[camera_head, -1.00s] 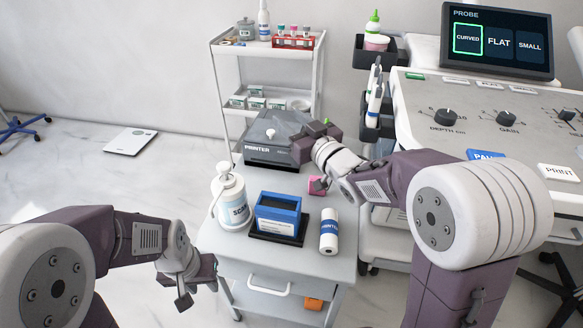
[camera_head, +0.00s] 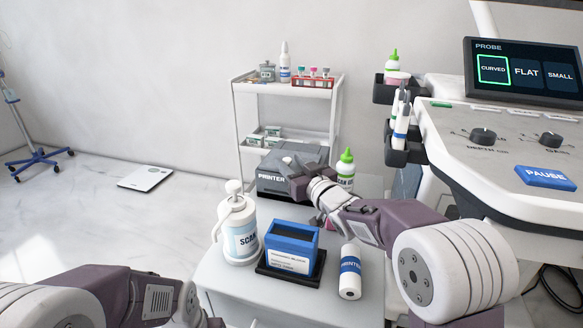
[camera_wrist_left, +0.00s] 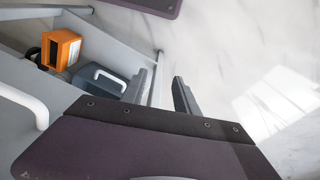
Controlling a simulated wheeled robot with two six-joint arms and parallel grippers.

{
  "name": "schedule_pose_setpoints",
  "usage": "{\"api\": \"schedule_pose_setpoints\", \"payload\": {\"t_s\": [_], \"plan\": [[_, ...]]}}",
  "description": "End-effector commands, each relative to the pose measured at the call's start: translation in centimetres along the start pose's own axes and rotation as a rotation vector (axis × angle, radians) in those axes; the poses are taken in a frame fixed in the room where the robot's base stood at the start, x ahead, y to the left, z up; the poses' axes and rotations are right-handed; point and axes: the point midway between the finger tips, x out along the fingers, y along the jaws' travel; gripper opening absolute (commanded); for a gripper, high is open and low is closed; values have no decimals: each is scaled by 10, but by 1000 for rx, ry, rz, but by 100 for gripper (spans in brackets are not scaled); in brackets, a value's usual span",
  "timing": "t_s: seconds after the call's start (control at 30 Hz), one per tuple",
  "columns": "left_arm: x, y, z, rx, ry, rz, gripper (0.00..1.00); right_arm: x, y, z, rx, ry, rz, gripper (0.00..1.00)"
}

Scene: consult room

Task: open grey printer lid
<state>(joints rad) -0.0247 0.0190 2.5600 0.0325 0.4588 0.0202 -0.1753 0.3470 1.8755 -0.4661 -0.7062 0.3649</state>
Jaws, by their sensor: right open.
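The grey printer (camera_head: 272,182) stands at the back of the white cart's top, its dark front lettered PRINTER. Its grey lid (camera_head: 278,161) looks shut, with a small pale knob on top. My right gripper (camera_head: 292,177) is open at the printer's front right, overlapping that corner in the head view. I cannot tell whether it touches the lid; its fingers partly hide the printer. My left gripper (camera_wrist_left: 167,88) is open and empty in the left wrist view, low beside the cart and far from the printer.
The ultrasound console (camera_head: 520,180) is at the right.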

Motion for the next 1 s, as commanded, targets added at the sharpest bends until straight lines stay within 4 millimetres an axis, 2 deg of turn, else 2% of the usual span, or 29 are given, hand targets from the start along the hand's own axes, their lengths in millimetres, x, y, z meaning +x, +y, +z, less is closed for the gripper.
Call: {"api": "schedule_pose_setpoints", "payload": {"t_s": [0.2, 0.23, 0.37, 1.0], "plan": [[0, 0, 0, 0, 0, 0, 36, 1, 0, -1, 0, 0, 0, 42], [0, 0, 0, 0, 0, 0, 36, 1, 0, -1, 0, 0, 0, 37], [0, 0, 0, 0, 0, 0, 36, 1, 0, -1, 0, 0, 0, 1], [0, 0, 0, 0, 0, 0, 36, 1, 0, 0, 0, 0, 0, 0]]}}
